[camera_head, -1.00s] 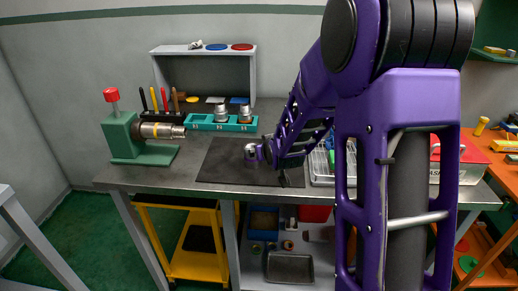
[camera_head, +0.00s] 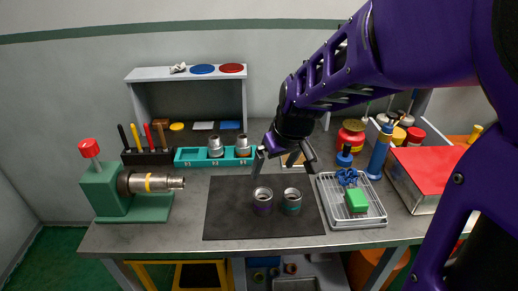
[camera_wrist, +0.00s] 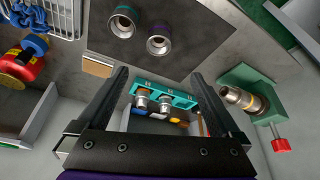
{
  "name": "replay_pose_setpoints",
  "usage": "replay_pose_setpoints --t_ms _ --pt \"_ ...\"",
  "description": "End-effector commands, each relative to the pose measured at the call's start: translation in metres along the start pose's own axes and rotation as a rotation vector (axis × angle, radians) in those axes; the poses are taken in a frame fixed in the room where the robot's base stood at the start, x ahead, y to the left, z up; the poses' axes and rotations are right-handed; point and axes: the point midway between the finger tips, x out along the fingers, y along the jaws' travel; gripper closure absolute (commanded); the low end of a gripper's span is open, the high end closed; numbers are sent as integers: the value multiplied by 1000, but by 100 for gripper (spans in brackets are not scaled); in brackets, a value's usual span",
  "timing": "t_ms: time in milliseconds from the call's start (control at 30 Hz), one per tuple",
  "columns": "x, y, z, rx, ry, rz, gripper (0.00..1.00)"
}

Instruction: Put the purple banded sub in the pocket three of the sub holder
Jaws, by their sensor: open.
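The purple banded sub (camera_head: 262,199), a grey metal collar, stands upright on the dark mat (camera_head: 225,222). It also shows in the wrist view (camera_wrist: 159,46). A teal banded sub (camera_head: 291,200) stands just right of it in the head view. The teal sub holder (camera_head: 190,158) lies behind the mat and holds two silver-topped subs (camera_head: 215,147). Its left end looks empty in the head view; pocket numbers are too small to read. My gripper (camera_head: 285,162) is open and empty, above the bench behind the two mat subs. Its spread fingers frame the holder (camera_wrist: 178,95) in the wrist view.
A green vise (camera_head: 106,190) holds a yellow-banded pipe at left. A wire tray (camera_head: 335,205) with a green block and blue valve stands right of the mat. A red-topped box (camera_head: 430,170) is farther right. A grey shelf (camera_head: 140,74) stands behind the holder.

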Motion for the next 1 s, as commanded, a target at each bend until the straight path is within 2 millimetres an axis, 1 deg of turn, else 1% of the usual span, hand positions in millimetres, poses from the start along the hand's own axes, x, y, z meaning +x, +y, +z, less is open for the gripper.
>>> replay_pose_setpoints --t_ms 67,133,400,600,700,867,967,1000 --pt "6 -1 2 0 -6 -4 0" --pt "18 -1 2 0 -10 -4 0" --pt "72 0 3 0 -9 -2 0" --pt "106 0 2 1 -6 -1 0" --pt "116 0 2 1 -4 -1 0" --pt "124 0 2 1 -3 -1 0" --pt "136 2 4 2 -6 -1 0" --pt "143 3 5 3 -6 -1 0"
